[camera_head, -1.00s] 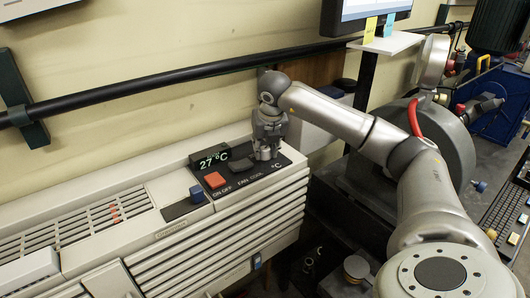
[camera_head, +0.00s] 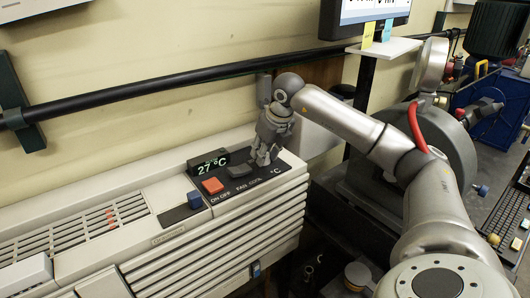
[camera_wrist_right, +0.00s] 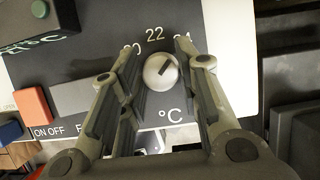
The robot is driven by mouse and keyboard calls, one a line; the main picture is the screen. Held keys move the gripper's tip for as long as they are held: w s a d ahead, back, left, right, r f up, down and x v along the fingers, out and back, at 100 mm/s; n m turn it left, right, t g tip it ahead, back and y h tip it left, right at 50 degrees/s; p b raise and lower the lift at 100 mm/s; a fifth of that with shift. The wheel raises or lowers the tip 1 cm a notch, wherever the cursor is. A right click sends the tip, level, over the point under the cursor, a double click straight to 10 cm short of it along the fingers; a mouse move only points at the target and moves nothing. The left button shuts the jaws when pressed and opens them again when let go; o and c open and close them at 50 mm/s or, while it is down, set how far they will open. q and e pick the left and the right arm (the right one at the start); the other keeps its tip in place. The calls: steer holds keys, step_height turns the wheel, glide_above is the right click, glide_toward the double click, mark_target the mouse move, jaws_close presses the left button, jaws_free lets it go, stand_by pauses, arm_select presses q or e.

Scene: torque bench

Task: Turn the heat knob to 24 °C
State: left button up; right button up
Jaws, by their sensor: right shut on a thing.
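The heat knob (camera_wrist_right: 160,72) is a round silver knob on the dark control panel, above a °C label. Its dark mark slants toward the upper right. The printed 22 stands above it; the numbers on either side, which look like 20 and 24, are partly covered by my fingers. My right gripper (camera_head: 264,160) points down at the panel's right end, tilted, and is shut on the knob. In the wrist view its two fingers (camera_wrist_right: 160,85) lie on either side of the knob. My left gripper is not in view.
A red on/off button (camera_head: 212,186) and a grey fan button (camera_head: 240,171) sit left of the gripper. A blue block (camera_head: 195,200) is farther left on the slatted heater unit (camera_head: 160,238). A black rail (camera_head: 170,87) runs along the wall behind.

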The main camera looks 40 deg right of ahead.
steer(key=o, duration=1)
steer(key=shift+c, duration=0.2)
steer(key=shift+s+r, duration=0.1)
steer(key=shift+r, duration=0.25)
steer(key=v, duration=1.1)
steer(key=shift+s, duration=0.2)
